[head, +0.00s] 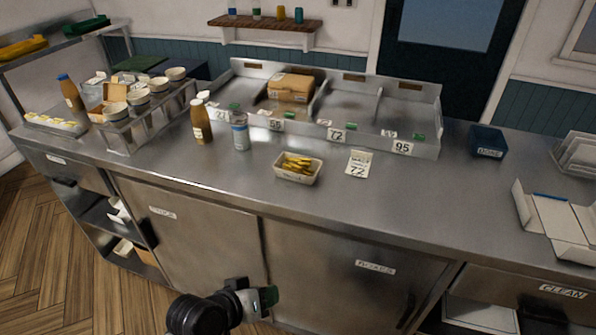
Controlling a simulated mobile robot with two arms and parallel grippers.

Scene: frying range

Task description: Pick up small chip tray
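The small chip tray (298,179) is a pale open tray with yellow chips in it. It stands upright on the steel counter, near the front edge and about the middle of the head view. My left gripper (268,297) is low at the bottom of the view, in front of the cabinet doors. It is below the counter top and well apart from the tray. Its fingers are small and seen at an angle, so I cannot tell whether they are open. My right gripper is out of view.
Behind is a divided steel rack (345,112) with numbered bays.

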